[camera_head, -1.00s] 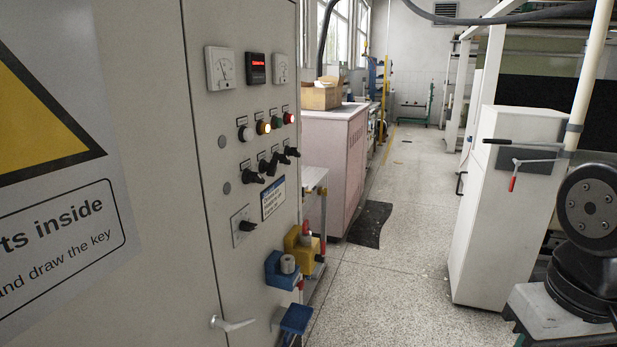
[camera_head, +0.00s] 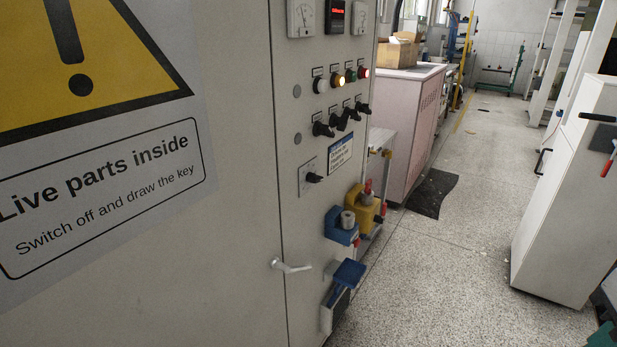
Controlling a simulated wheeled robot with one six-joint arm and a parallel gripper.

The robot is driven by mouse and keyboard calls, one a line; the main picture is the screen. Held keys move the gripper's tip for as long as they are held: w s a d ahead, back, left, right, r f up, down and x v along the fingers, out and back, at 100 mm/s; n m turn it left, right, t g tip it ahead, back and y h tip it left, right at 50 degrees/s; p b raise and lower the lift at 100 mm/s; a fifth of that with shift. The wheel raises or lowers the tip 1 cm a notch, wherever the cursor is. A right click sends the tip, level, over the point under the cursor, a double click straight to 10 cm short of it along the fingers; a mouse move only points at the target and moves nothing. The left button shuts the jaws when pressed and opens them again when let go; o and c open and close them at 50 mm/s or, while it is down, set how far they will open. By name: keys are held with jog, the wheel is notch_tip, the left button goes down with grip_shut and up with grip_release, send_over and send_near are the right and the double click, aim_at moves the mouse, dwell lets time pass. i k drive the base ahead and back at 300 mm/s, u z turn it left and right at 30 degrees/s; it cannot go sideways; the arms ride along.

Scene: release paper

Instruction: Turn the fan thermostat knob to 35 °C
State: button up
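A grey control cabinet (camera_head: 245,190) fills the left and middle of the head view. Its panel carries a single black knob (camera_head: 313,178) on a small square plate, below and left of a blue-topped label. A row of several black rotary switches (camera_head: 340,120) sits above it. I cannot tell which knob is the fan thermostat, and its scale is too small to read. My gripper is not in view.
A door handle (camera_head: 290,266) and blue and yellow sockets (camera_head: 342,226) stick out from the cabinet. A pink cabinet (camera_head: 405,130) stands behind, a white cabinet (camera_head: 570,200) at right. The speckled floor (camera_head: 450,270) between them is mostly clear.

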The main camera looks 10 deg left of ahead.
aim_at(310, 177)
jog(key=k, duration=1.2)
jog(key=u, duration=0.7)
jog(key=i, duration=1.05)
jog(key=z, duration=0.7)
